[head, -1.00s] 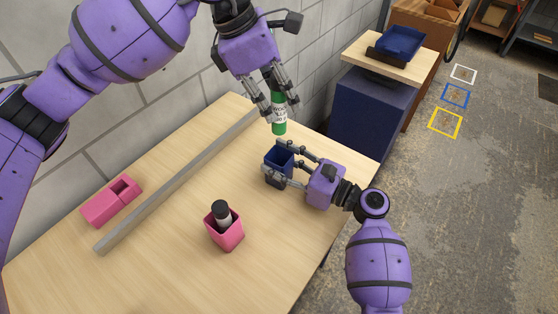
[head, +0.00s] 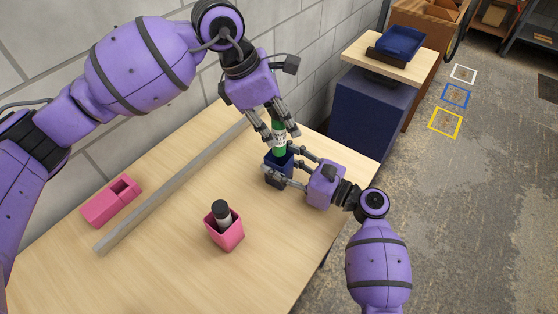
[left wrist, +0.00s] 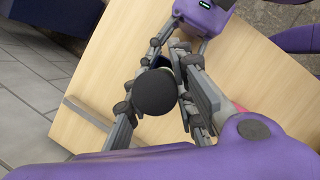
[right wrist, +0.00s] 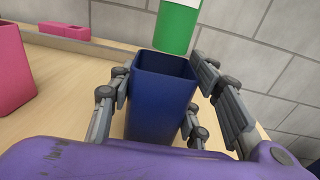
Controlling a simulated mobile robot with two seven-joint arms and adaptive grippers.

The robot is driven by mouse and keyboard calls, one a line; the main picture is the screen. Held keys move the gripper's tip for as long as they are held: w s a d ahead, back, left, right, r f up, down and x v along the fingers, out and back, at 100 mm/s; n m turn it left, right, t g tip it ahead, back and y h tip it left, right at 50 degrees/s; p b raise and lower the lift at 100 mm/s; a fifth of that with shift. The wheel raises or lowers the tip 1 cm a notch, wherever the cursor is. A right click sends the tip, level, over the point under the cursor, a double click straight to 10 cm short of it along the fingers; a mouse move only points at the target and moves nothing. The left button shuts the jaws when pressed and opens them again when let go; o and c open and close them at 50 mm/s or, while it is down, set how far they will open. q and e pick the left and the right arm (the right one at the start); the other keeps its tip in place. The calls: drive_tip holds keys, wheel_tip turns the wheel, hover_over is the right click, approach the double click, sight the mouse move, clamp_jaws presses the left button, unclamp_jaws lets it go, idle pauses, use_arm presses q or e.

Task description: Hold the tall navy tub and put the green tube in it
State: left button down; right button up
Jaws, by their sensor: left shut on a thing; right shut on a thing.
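The tall navy tub (head: 276,172) stands upright on the table, and my right gripper (head: 283,172) is shut on its sides. In the right wrist view the tub (right wrist: 160,95) is between the fingers, with its open top showing. My left gripper (head: 279,133) is shut on the green tube (head: 279,149), which hangs upright over the tub. In the right wrist view the green tube's (right wrist: 175,28) lower end is at about the far rim; whether it is inside the mouth I cannot tell. In the left wrist view the tube's dark cap (left wrist: 154,91) shows between the fingers.
A pink tub (head: 226,235) holding a dark-capped tube (head: 221,213) stands at the table's front. A long grey bar (head: 170,190) crosses the table, with a pink block-like container (head: 111,202) behind it. A block wall borders the table's back.

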sight(278, 135)
use_arm(q)
drive_tip(key=shift+f, duration=1.55)
drive_tip(key=c, duration=1.4)
unclamp_jaws()
drive_tip(key=v, duration=1.2)
